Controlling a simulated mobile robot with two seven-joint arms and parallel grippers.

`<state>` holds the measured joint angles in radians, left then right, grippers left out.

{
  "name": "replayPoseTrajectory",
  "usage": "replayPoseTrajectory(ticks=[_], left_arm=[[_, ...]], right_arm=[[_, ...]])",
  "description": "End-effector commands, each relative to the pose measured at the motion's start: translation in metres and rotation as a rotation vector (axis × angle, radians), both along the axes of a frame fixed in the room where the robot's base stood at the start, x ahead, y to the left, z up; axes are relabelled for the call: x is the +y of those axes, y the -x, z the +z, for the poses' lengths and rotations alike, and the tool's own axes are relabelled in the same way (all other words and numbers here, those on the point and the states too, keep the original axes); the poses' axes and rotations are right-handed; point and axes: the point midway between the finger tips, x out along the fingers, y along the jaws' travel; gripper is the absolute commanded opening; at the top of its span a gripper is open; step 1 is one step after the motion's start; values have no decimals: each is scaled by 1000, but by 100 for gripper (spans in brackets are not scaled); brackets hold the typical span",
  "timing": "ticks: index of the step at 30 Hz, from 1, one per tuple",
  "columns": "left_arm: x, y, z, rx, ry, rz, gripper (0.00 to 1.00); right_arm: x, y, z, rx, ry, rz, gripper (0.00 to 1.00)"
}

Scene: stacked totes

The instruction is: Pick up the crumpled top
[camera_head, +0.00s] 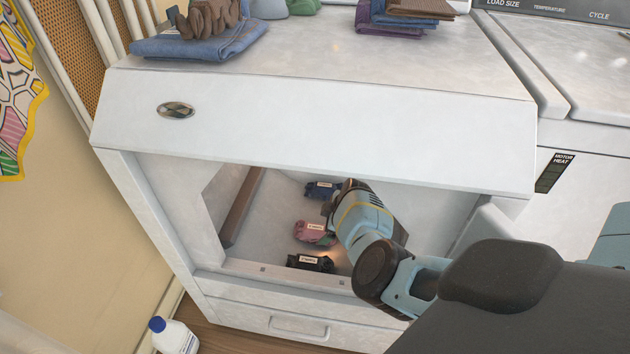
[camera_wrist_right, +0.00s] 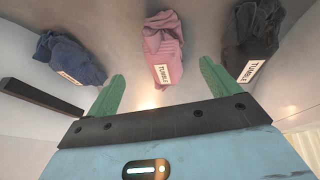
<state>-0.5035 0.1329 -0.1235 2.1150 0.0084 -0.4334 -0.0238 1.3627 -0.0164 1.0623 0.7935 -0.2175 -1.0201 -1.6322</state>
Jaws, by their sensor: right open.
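Three crumpled garments with white labels lie on the pale floor of the open dryer compartment. A pink one (camera_head: 314,232) lies in the middle, a blue one (camera_head: 320,190) behind it and a black one (camera_head: 311,263) in front. I cannot tell which is the top. In the right wrist view the pink garment (camera_wrist_right: 163,45) is ahead between the fingers, with the blue one (camera_wrist_right: 68,58) to the left and the black one (camera_wrist_right: 252,40) to the right. My right gripper (camera_wrist_right: 162,72) is open and empty, its green fingers apart from the garments. My left gripper is out of view.
The compartment's top panel (camera_head: 300,125) hangs over the opening, and its front sill (camera_head: 240,268) crosses below. A brown bar (camera_head: 242,207) stands at the inner left. Folded cloths (camera_head: 205,38) lie on top. A white bottle (camera_head: 173,336) stands on the floor.

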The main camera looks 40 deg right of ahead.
Motion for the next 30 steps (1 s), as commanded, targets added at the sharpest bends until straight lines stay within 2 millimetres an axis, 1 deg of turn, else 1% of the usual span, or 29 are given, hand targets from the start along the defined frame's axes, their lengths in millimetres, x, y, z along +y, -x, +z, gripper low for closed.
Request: replayPoseTrajectory(ticks=[1, 6, 9, 13, 21, 22, 23, 30], left_arm=[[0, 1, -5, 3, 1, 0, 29], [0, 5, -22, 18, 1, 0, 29], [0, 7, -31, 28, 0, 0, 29], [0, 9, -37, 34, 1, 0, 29], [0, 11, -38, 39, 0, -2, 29], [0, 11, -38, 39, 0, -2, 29], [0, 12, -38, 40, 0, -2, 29], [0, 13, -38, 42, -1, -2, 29]], right_arm=[[2, 0, -8, 3, -3, 1, 88], [5, -4, -33, 4, -4, -1, 88], [6, -8, -43, 3, -2, 0, 88], [7, -12, -49, 2, -2, 1, 88], [7, -13, -48, 1, -2, 1, 88], [7, -13, -48, 1, -1, 1, 87], [7, -13, -48, 1, -2, 1, 83], [7, -13, -48, 1, -1, 1, 51]])
